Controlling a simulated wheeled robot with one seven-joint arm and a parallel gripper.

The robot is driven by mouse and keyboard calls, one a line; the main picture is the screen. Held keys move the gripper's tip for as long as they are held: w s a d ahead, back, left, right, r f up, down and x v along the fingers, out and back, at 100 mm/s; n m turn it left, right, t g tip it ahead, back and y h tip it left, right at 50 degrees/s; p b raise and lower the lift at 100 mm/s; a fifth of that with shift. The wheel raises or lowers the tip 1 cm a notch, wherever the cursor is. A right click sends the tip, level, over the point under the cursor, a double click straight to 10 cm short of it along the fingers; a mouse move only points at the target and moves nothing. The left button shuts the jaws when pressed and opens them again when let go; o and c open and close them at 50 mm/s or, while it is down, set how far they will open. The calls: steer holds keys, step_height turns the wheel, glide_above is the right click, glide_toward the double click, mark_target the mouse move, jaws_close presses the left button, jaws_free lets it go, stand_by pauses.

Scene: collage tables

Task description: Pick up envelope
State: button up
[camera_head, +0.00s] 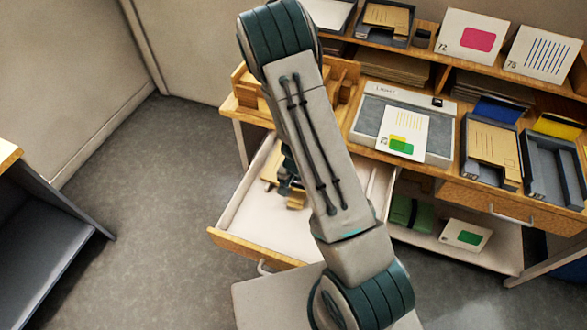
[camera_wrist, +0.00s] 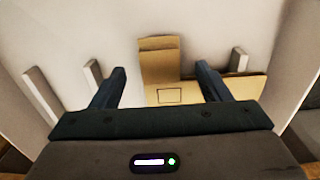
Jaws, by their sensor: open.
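My gripper (camera_wrist: 161,84) is open in the wrist view, its two dark fingers apart with nothing clamped between them. A tan envelope (camera_wrist: 200,92) with a rectangular outline lies beyond and between the fingertips, inside a pale drawer. A second tan piece (camera_wrist: 158,62) stands out above it; I cannot tell whether it is part of the same envelope. In the head view my arm reaches down into the open drawer (camera_head: 250,228) and hides most of the gripper. Tan edges (camera_head: 271,168) show beside it there.
Pale upright blocks (camera_wrist: 238,61) stand in the drawer near the fingers. The desk above holds a scale (camera_head: 365,125) with a white card (camera_head: 403,130), a tray with a tan envelope (camera_head: 493,150), and an empty dark tray (camera_head: 553,165). The drawer's front left is bare.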

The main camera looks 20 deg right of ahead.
step_height(320, 180, down, 3)
steer(key=shift+r, duration=0.2)
steer(key=c, duration=1.1)
steer(key=shift+o, duration=0.2)
steer(key=shift+r, duration=0.15)
